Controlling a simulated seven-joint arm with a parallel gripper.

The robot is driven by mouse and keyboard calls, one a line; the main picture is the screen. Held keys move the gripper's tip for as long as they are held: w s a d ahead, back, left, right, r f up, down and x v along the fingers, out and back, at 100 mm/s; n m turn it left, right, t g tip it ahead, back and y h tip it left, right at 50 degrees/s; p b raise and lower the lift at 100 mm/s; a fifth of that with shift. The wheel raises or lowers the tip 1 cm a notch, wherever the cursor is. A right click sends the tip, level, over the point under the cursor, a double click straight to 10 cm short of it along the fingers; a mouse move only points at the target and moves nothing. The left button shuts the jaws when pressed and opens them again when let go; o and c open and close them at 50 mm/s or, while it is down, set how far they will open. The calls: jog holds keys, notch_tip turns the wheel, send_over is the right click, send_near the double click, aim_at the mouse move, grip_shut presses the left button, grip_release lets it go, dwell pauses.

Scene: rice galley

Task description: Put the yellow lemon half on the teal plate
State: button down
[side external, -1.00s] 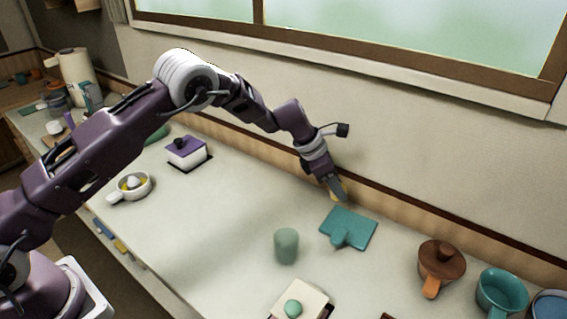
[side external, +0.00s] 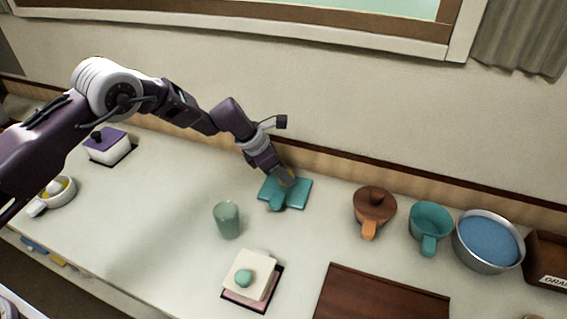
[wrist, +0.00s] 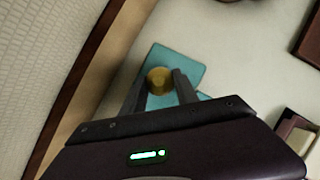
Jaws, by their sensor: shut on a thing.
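The teal plate (side external: 302,193) is a flat square with a tab on its near side, lying on the counter near the back wall. It also shows in the wrist view (wrist: 184,62). My gripper (side external: 285,180) is over the plate and shut on the yellow lemon half (side external: 288,173). In the wrist view the lemon half (wrist: 159,80) sits between the two fingertips (wrist: 160,83), with the plate behind it. The fingers partly hide it. I cannot tell whether it touches the plate.
A green cup (side external: 228,220) stands left of and nearer than the plate. A pale block with a green knob (side external: 250,274) is in front. The wall is close behind.

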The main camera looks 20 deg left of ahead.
aim_at(271, 191)
jog(key=shift+f, duration=0.45)
jog(key=shift+f, duration=0.45)
jog(key=c, duration=0.9)
grip_release()
jog(key=shift+o, duration=0.2)
jog(key=v, duration=0.7)
